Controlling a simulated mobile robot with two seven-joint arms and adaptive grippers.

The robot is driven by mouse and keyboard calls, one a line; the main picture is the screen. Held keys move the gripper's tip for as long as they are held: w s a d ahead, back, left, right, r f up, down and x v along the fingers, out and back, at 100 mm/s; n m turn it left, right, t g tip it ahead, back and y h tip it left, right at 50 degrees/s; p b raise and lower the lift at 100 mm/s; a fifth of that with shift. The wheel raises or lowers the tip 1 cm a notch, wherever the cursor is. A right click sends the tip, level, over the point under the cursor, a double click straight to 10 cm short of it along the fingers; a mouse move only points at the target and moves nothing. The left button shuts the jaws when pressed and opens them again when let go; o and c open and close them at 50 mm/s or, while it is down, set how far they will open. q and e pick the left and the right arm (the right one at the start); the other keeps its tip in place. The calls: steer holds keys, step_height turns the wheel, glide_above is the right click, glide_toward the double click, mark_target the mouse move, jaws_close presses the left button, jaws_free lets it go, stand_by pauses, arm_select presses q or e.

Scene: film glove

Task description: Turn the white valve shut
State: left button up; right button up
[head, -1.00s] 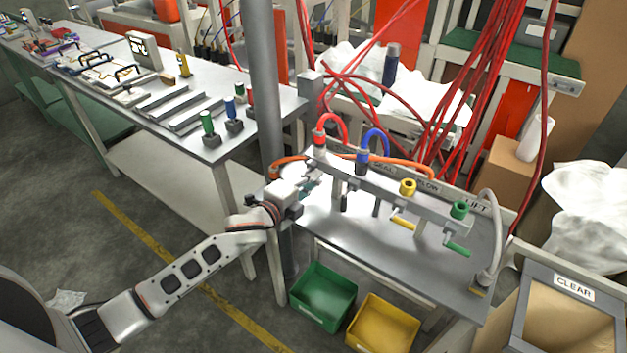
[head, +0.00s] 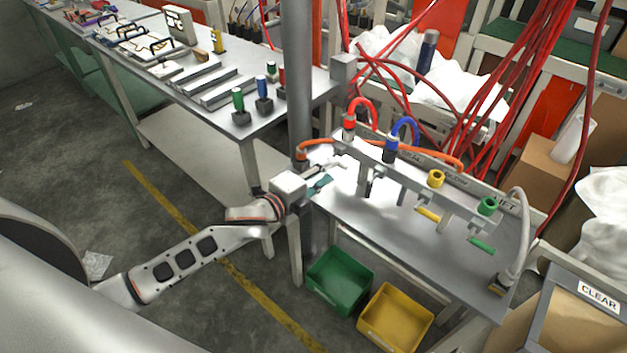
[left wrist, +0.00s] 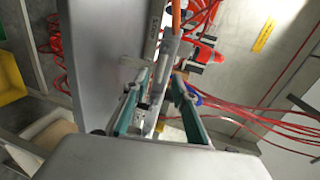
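The manifold rail (head: 405,180) stands on the grey bench, with red, blue, yellow and green hose fittings. A pale lever (head: 341,162), probably the white valve's handle, is at its left end, below the red fitting (head: 350,122); glare blurs it. My left gripper (head: 322,178) is open just left of and in front of this end. In the left wrist view its teal-lined fingers (left wrist: 160,105) stand apart, with narrow grey and pale parts (left wrist: 154,92) seen between them. I cannot tell whether they touch anything. My right gripper is not in view.
Yellow (head: 428,215) and green (head: 482,246) handles hang farther right along the rail. A grey post (head: 300,80) stands close behind my gripper. An orange hose (head: 318,144) runs near it. Green (head: 340,280) and yellow (head: 396,318) bins sit below the bench.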

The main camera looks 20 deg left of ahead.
arm_select(q)
steer(key=v, duration=0.5)
steer(key=shift+s, duration=0.35)
